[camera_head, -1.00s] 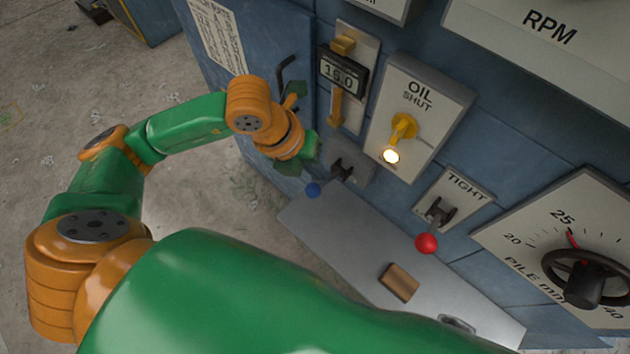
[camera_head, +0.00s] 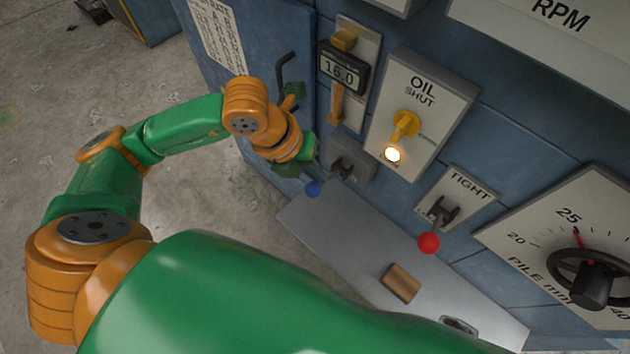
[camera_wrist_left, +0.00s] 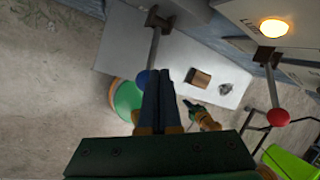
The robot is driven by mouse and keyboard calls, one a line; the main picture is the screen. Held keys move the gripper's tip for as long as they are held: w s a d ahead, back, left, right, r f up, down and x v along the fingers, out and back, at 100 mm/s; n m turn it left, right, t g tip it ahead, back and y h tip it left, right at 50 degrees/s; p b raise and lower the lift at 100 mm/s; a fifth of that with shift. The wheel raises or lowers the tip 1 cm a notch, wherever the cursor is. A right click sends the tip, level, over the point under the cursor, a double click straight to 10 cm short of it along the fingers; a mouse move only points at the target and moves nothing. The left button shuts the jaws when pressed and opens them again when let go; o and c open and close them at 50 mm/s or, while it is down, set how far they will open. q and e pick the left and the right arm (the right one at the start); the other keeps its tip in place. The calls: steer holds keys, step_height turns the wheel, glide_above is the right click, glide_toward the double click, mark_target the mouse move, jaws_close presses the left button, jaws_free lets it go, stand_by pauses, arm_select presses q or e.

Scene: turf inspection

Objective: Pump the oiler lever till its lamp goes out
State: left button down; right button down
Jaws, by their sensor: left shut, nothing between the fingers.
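The lever with the blue ball knob (camera_head: 313,189) comes out of a grey bracket low on the blue machine wall, left of the oil plate (camera_head: 428,88). The lamp (camera_head: 393,154) on that plate is lit, below a yellow handle (camera_head: 405,125); it also glows in the left wrist view (camera_wrist_left: 274,27). My left gripper (camera_wrist_left: 158,74) is shut and empty. Its tips are close beside the blue knob (camera_wrist_left: 142,77) in the wrist view; I cannot tell if they touch. A small green and orange part with dark prongs, perhaps my right gripper (camera_wrist_left: 196,108), shows in the wrist view.
A red-knobbed lever (camera_head: 428,243) sits under the "TIGHT" plate, right of the blue one. A grey shelf (camera_head: 345,235) below carries a brown block (camera_head: 400,283). A black handwheel (camera_head: 590,280) is at the right. Open floor lies to the left.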

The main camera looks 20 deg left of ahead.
mark_target(309, 192)
arm_select(q)
step_height(309, 192, down, 6)
steer(key=s+a+b, duration=0.1)
steer(key=s+b, duration=0.1)
steer(key=b, duration=0.4)
steer(key=shift+s+b, duration=0.35)
steer(key=shift+b, duration=0.05)
stand_by(4.5)
steer(key=shift+r, duration=0.1)
stand_by(0.4)
steer(key=shift+w+d+r+p, duration=0.1)
steer(key=shift+w+r+p, duration=0.05)
steer(key=shift+r+p, duration=0.35)
steer(key=shift+w+d+r+p, duration=0.1)
steer(key=shift+r+p, duration=0.3)
steer(key=shift+r, duration=0.15)
steer(key=shift+w+d+r+p, duration=0.1)
steer(key=shift+w+r+p, duration=0.3)
steer(key=shift+r+p, duration=0.3)
steer(key=shift+w+d+r+p, duration=0.15)
steer(key=shift+w+r+p, duration=0.35)
steer(key=shift+r, duration=0.3)
steer(key=shift+w+d+r+p, duration=0.1)
steer(key=shift+w+r+p, duration=0.25)
steer(key=shift+r+p, duration=0.4)
